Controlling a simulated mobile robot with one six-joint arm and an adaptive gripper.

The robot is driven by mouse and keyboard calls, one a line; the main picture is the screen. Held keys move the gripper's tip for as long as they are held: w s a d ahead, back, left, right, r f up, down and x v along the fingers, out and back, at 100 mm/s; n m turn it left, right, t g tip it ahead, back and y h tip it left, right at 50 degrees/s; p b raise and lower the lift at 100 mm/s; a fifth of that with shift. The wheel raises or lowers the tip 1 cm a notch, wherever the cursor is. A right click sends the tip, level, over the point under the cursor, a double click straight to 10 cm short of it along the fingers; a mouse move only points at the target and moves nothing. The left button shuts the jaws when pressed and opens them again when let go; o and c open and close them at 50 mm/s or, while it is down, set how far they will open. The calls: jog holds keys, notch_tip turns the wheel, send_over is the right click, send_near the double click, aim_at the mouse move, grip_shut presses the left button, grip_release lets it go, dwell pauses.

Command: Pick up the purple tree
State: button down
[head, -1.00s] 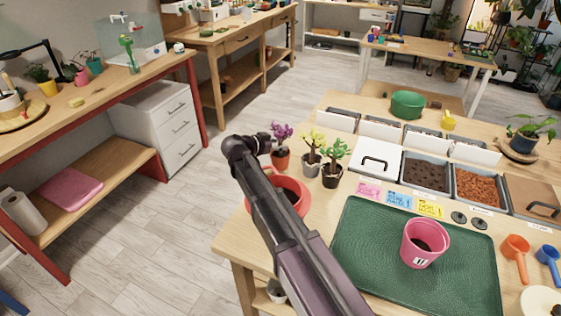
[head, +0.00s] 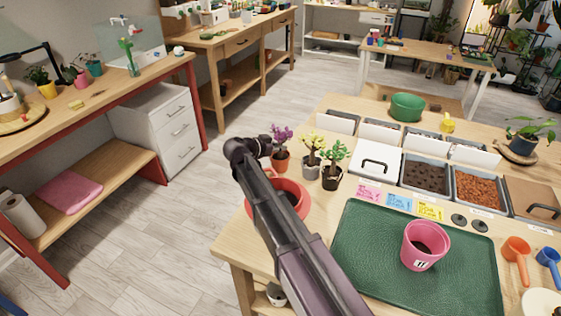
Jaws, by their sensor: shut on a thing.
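The purple tree (head: 282,135) is a small plant with purple foliage and a dark stem in a terracotta-coloured pot (head: 281,161). It stands upright at the left end of a row of small potted trees on the near table. My gripper (head: 269,146) reaches in from the left and is shut on the purple tree, at about stem height. The fingertips are small and dark here, so the exact contact is hard to make out. The pot appears to be on the table or very close to it.
A yellow-leaved tree (head: 312,146) and a green one (head: 336,155) stand close on the right. A red pot (head: 291,187) sits below, partly hidden by my arm. A green tray (head: 365,262) holds a pink pot (head: 425,246). Bins (head: 374,162) stand to the right.

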jog(key=shift+r, duration=0.1)
dwell(0.3)
notch_tip(320, 180, up, 10)
jog(key=p, duration=1)
jog(key=shift+f, duration=0.2)
jog(key=shift+r, duration=0.1)
dwell(0.8)
